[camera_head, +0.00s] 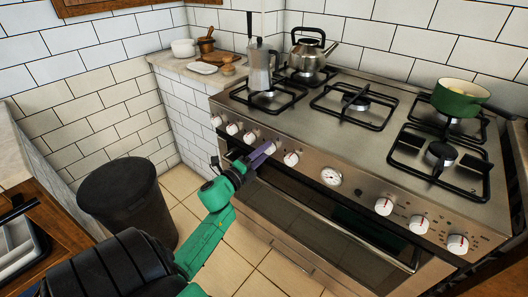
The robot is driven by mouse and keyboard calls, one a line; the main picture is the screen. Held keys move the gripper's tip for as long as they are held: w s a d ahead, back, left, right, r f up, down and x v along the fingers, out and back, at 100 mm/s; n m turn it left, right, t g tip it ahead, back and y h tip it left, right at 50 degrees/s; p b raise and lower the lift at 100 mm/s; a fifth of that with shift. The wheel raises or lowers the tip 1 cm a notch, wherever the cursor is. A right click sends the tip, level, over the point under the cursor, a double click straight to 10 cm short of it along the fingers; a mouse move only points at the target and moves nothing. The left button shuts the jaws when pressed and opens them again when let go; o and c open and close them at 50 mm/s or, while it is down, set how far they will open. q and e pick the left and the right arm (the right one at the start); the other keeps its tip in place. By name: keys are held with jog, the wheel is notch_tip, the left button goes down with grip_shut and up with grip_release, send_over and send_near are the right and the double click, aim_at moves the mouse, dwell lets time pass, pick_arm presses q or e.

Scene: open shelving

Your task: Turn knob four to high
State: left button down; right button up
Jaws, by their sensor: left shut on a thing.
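The stove (350,165) has a row of white knobs along its steel front panel. My left gripper (262,151) reaches the panel from the lower left, on the fourth knob from the left (271,147). Its purple-grey fingers are shut on that knob and hide part of it. The knob's mark cannot be read. The third knob (249,137) is just left of the fingers, and the fifth knob (291,159) is just right. My right gripper is not in view.
The oven door handle (310,205) runs below the panel near my gripper. A moka pot (261,68), a kettle (309,57) and a green pot (460,98) stand on the burners. A dark bin (128,200) stands on the floor at left.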

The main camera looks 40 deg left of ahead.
pick_arm(q)
jog(key=shift+c, duration=1.8)
grip_release()
jog(key=s, duration=1.4)
jog(key=shift+s+f, duration=0.3)
jog(key=shift+f, duration=0.15)
jog(key=shift+f, duration=0.1)
